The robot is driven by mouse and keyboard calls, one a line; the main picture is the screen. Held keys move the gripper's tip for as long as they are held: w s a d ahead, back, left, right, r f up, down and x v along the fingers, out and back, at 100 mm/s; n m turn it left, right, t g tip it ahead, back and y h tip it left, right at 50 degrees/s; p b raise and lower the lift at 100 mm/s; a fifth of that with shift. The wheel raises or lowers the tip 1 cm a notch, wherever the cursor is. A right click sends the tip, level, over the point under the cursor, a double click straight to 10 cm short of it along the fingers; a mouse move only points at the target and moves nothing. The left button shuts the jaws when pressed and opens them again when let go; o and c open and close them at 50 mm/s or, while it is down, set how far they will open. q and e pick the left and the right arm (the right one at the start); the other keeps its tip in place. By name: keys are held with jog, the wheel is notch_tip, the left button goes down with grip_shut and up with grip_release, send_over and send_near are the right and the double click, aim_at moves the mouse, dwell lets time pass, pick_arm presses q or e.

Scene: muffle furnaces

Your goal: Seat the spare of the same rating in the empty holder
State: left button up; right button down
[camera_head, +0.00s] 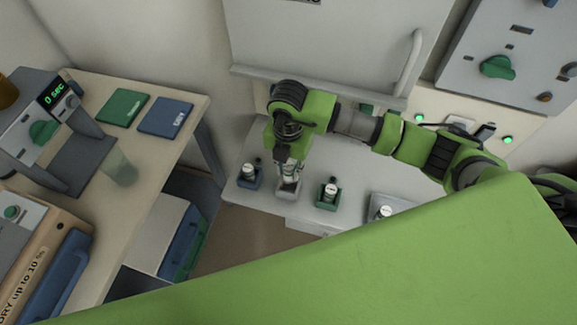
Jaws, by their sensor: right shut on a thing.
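A row of small holders stands on the light shelf below the furnace door. A blue holder (246,185) at the left has a white cylindrical fuse (249,170) upright in it. A green holder (323,204) at the right of the row has another white fuse (330,191). Between them is a grey-white holder (288,196). My right gripper (288,176) points down directly over it, shut on a small pale fuse (287,187). The fuse's lower end is at the holder; I cannot tell how deep it sits. My left gripper is out of view.
A pale tray (402,203) with a white cylinder (384,212) lies farther right on the shelf. The furnace door (320,45) with its handle (411,62) is behind my right arm. A side table (150,150) at left carries devices and blue and green booklets.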

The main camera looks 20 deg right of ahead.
aim_at(288, 180)
jog(key=shift+f+b, duration=2.1)
jog(key=shift+f, duration=1.05)
jog(key=shift+s, duration=0.1)
jog(key=c, duration=1.7)
grip_release()
jog(key=shift+f, duration=0.1)
notch_tip(288, 180, up, 8)
jog(key=shift+f, duration=0.1)
